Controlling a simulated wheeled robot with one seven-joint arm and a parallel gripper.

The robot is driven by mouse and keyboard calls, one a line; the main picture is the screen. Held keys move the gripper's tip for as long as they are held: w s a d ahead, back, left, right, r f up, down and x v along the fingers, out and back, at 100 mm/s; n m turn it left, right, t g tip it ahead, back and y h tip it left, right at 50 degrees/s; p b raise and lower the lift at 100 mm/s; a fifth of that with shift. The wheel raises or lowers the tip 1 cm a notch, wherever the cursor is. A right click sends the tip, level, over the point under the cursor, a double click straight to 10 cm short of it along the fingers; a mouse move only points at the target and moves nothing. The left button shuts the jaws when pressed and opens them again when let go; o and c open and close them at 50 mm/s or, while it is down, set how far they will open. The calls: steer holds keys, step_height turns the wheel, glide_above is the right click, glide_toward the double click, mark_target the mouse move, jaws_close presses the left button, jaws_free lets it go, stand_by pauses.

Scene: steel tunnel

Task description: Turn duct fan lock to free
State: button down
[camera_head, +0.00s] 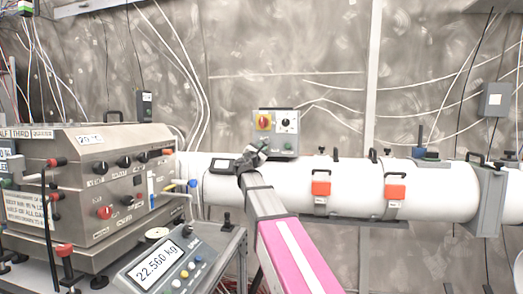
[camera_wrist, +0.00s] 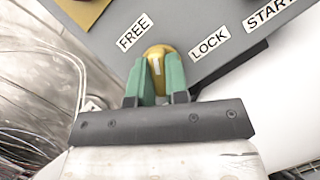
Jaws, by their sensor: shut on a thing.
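The duct fan lock is a round yellow knob (camera_wrist: 158,51) with a white line on it, set in a grey panel near its lower edge. A FREE label (camera_wrist: 133,31) is up and left of it and a LOCK label (camera_wrist: 210,43) is to its right. The white line runs nearly straight up the picture, between the two labels. My gripper (camera_wrist: 156,78) has its green fingers shut on the knob, one on each side. In the head view my gripper (camera_head: 254,157) is at the lower left of the grey control box (camera_head: 276,143) and hides the knob.
The box carries a red-and-yellow switch (camera_head: 263,121) and a black dial (camera_head: 289,122). A START label (camera_wrist: 270,14) is right of LOCK. A white duct (camera_head: 345,185) with orange-tagged clamps runs below the box. A steel machine (camera_head: 95,190) and a scale display (camera_head: 160,265) stand at left.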

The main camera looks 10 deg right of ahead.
steer(key=n+t+y, duration=0.1)
steer(key=n, duration=0.2)
steer(key=n+t+y, duration=0.1)
steer(key=n, duration=0.2)
steer(key=n+y, duration=0.1)
steer(key=n, duration=0.1)
steer(key=shift+s+n+t+y, duration=0.1)
steer(key=shift+n+t+y, duration=0.3)
steer(key=shift+n, duration=0.3)
steer(key=shift+f, duration=0.1)
steer(key=c, duration=1.1)
jaws_free()
steer(key=shift+s, duration=0.1)
steer(key=v, duration=1)
steer(key=shift+s+f, duration=0.2)
steer(key=shift+s, duration=0.05)
